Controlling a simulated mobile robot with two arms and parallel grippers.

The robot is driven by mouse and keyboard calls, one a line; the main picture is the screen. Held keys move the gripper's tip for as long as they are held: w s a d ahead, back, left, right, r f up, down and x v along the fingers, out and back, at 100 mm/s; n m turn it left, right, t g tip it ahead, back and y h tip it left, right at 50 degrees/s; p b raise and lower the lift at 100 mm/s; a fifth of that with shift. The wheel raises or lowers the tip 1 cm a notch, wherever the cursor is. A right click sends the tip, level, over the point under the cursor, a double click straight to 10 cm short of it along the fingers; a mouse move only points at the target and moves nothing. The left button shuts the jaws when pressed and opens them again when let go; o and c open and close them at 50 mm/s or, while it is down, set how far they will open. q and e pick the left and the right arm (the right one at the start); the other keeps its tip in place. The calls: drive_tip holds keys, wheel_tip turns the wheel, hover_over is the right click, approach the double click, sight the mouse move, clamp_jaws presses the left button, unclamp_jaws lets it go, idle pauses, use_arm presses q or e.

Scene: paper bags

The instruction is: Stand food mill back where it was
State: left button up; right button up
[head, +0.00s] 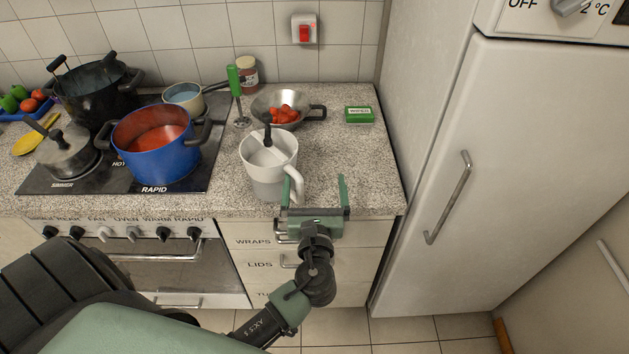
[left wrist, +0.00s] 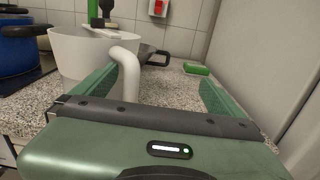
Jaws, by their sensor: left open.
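The food mill (head: 262,178) is a white pot-shaped vessel with a white side handle and a black-knobbed crank at the top. It stands upright on the speckled counter (head: 355,165), near the front edge. In the left wrist view the food mill (left wrist: 78,58) is at upper left. My left gripper (head: 314,184) is open at the counter's front edge, right of the vessel. In the left wrist view the white handle (left wrist: 128,78) shows between the fingers of my left gripper (left wrist: 150,85), closer to the left finger. Whether they touch is unclear. My right gripper is out of view.
A steel pan (head: 267,103) with red pieces, a green-handled tool (head: 235,82), a jar (head: 247,74) and a green box (head: 359,115) are behind. The blue pot (head: 155,155) is left on the hob. The fridge (head: 480,170) bounds the right. Counter right of the food mill is clear.

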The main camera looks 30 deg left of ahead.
use_arm(q)
drive_tip(key=b+v, duration=0.1)
drive_tip(key=v, duration=0.5)
drive_tip(key=shift+s+d, duration=0.15)
clamp_jaws()
drive_tip(key=shift+r, duration=0.1)
idle(1.3)
